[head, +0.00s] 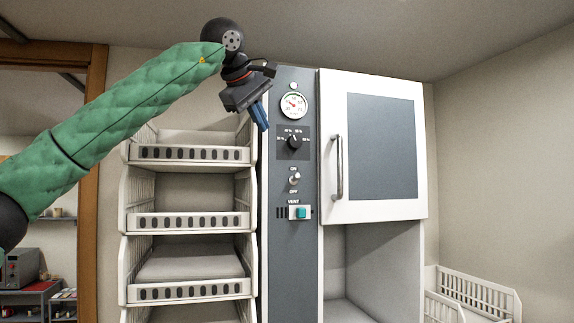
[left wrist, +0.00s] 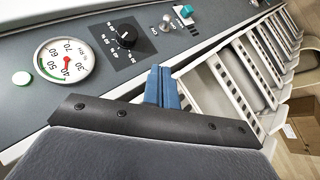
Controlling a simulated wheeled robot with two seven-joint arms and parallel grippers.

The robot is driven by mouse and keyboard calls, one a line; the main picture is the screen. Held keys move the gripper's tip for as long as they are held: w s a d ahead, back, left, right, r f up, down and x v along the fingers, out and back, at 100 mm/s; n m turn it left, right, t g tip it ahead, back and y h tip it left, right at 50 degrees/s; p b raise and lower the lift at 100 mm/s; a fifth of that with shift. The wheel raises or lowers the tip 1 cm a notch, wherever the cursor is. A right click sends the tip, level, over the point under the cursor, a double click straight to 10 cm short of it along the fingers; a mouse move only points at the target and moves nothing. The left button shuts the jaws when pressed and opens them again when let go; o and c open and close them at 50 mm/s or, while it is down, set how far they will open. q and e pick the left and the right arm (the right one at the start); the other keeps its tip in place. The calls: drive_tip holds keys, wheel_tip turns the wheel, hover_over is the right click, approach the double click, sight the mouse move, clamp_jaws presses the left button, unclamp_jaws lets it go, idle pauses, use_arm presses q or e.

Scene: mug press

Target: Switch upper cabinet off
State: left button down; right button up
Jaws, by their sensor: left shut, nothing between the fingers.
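The upper cabinet (head: 372,150) has a white frame, a grey door panel and a vertical handle; its door is shut. Left of it, a grey control panel (head: 290,255) carries a small metal toggle switch (head: 294,179) between the labels ON and OFF. The lever is too small to tell its position surely. The toggle also shows at the top of the left wrist view (left wrist: 167,23). My left gripper (head: 260,117), with blue fingers, is shut and empty, above and left of the toggle, apart from it. Its fingers (left wrist: 163,88) also show in the left wrist view. My right gripper is out of view.
A round gauge (head: 293,105), a black knob (head: 293,143) and a teal VENT button (head: 301,213) share the panel with the toggle. White stacked bins (head: 190,222) stand left of the panel. An open compartment (head: 370,260) lies below the cabinet door.

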sight(293, 178)
use_arm(q)
drive_tip(key=shift+a+f, duration=0.1)
idle(0.4)
